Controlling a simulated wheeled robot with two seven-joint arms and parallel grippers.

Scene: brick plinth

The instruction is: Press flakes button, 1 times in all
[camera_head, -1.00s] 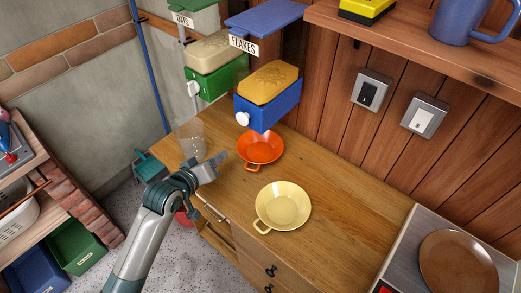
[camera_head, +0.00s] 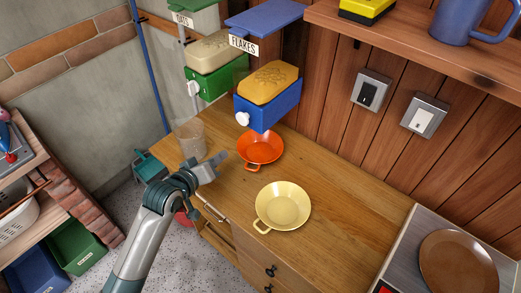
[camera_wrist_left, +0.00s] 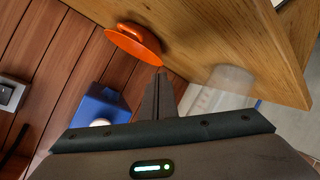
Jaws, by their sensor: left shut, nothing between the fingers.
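The flakes dispenser (camera_head: 267,112) is a blue box on the wall with a tan flake-filled top and a FLAKES label (camera_head: 243,45). Its white round button (camera_head: 243,119) faces front. In the left wrist view the blue box (camera_wrist_left: 98,108) and part of the white button (camera_wrist_left: 99,122) show beyond my gripper. My left gripper (camera_head: 222,156) is shut and empty, in front of and below the button, apart from it. It also shows in the left wrist view (camera_wrist_left: 159,74). My right gripper is not in view.
An orange bowl (camera_head: 261,148) sits under the flakes dispenser and a yellow bowl (camera_head: 283,205) nearer. A clear cup (camera_head: 190,138) stands behind my left gripper. A green dispenser (camera_head: 212,82) hangs to the left.

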